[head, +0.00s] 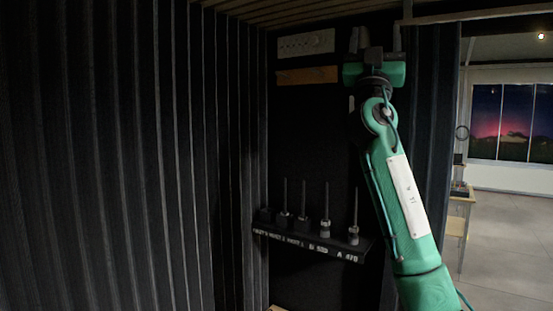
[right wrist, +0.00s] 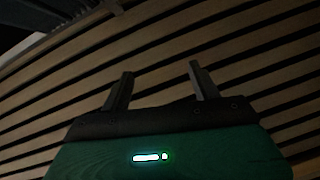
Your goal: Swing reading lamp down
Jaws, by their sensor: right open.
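I cannot make out the reading lamp for certain in either view. My right gripper (head: 376,38) is raised high near the slatted ceiling, fingers pointing up, in front of the dark back wall. In the right wrist view my right gripper (right wrist: 160,70) has its two fingers apart with nothing between them, against ceiling slats (right wrist: 230,60). A small pale piece, too dim to name, shows at the top edge of that view. My left gripper is not in view.
A pale panel with knobs (head: 305,43) and a wooden board (head: 307,75) are on the back wall, left of my gripper. Below, a black shelf (head: 312,245) holds several upright rods. Dark ribbed curtain (head: 130,150) fills the left. The right opens to a lit room (head: 500,220).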

